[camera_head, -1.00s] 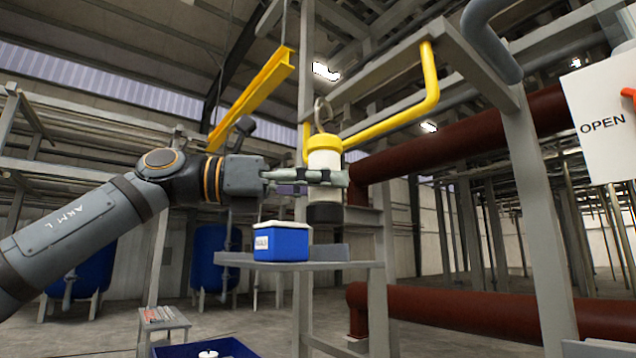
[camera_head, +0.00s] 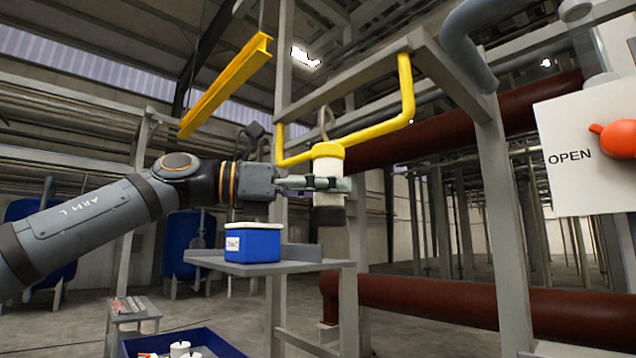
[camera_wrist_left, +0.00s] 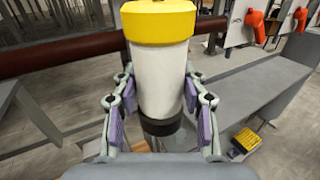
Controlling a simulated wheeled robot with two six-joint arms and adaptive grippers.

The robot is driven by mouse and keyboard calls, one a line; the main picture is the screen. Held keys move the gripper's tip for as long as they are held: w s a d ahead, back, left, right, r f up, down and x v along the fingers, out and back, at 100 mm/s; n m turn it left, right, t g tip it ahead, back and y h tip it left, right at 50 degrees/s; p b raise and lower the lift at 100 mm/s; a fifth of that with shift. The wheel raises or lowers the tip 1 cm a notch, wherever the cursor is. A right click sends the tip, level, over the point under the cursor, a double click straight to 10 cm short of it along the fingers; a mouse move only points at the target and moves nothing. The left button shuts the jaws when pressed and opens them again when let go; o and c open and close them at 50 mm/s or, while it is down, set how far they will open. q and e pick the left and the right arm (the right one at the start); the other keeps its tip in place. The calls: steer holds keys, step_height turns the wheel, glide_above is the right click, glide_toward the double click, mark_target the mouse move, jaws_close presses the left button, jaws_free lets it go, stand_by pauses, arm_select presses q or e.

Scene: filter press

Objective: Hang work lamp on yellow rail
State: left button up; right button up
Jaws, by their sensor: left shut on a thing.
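The work lamp is a white cylinder (camera_head: 328,172) with a yellow cap, a dark base and a hook (camera_head: 325,120) on top. My left gripper (camera_head: 335,184) is shut around its white body and holds it upright in the air. In the left wrist view the lamp (camera_wrist_left: 159,80) stands between the purple finger pads (camera_wrist_left: 153,105); its hook is out of sight there. The yellow rail (camera_head: 378,131) is a bent pipe on a grey frame. Its lower bar meets the lamp's cap in the picture, with the hook showing above that bar. I cannot tell whether the hook is around the rail. My right gripper is not in view.
A grey table (camera_head: 213,264) with a blue-and-white box (camera_head: 252,245) stands below the lamp. A yellow beam (camera_head: 228,85) hangs at upper left. A dark red pipe (camera_head: 440,138) runs behind the rail. An OPEN sign (camera_head: 568,175) with a red handle is at right.

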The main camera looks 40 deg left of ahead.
arm_select(q)
steer(key=shift+w+d+r+p, duration=0.1)
steer(key=shift+w+r+p, duration=0.3)
steer(key=shift+w+p, duration=0.3)
steer(key=shift+w+r+p, duration=0.4)
steer(key=shift+w+p, duration=0.2)
steer(key=shift+w, duration=0.05)
steer(key=shift+w+d+f+p, duration=0.1)
steer(key=shift+w+f+p, duration=0.1)
steer(key=shift+w+f, duration=0.5)
steer(key=shift+w+f+p, duration=0.25)
steer(key=shift+w+f, duration=0.05)
steer(key=shift+w, duration=0.7)
steer(key=shift+w+d+f+p, duration=0.1)
steer(key=shift+w+f+p, duration=0.1)
steer(key=shift+w+f, duration=0.5)
steer(key=shift+w+r, duration=0.15)
steer(key=shift+r, duration=0.05)
steer(key=o, duration=1.4)
steer(key=shift+o, duration=0.2)
